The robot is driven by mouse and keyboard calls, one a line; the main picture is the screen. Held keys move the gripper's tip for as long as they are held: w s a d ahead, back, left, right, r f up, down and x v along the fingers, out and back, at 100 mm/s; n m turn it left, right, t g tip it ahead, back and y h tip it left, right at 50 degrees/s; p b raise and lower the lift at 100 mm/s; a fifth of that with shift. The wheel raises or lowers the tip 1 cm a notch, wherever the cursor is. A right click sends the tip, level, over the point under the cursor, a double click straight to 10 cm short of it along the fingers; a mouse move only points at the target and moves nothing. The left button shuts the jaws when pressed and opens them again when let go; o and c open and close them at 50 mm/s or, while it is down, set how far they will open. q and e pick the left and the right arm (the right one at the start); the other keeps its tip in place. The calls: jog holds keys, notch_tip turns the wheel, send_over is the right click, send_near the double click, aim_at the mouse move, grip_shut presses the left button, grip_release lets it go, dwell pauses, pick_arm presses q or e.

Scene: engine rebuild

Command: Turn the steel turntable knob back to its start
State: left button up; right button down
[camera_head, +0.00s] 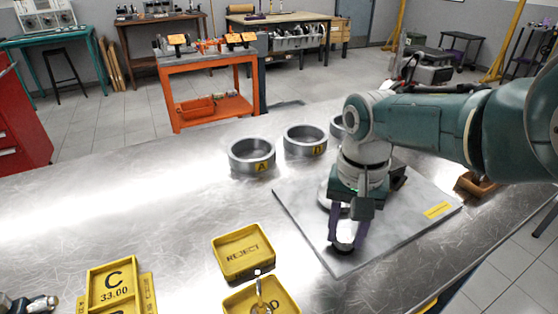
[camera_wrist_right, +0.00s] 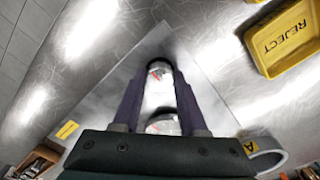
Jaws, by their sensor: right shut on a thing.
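The steel knob (camera_head: 343,246) is at the front part of a grey plate (camera_head: 300,213) in the head view, seen low between the purple fingers. My right gripper (camera_head: 346,236) points down over the plate and is shut on the knob. In the right wrist view the knob (camera_wrist_right: 159,66) shows between the fingertips of my right gripper (camera_wrist_right: 160,76). A round metal part (camera_wrist_right: 163,123), perhaps the turntable, shows nearer the palm; the gripper hides much of it in the head view. Any mark of the knob's start position cannot be made out.
Steel rings marked A (camera_head: 252,155) and D (camera_head: 304,140) stand behind the plate, with another ring partly hidden by my arm. A yellow REJECT tray (camera_head: 243,273) and other yellow trays lie front left. The bench's left middle is clear.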

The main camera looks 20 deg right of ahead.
aim_at(345, 235)
jog(key=shift+c, duration=2.2)
grip_release()
jog(key=shift+r, duration=0.1)
notch_tip(345, 235, up, 10)
jog(key=p, duration=0.7)
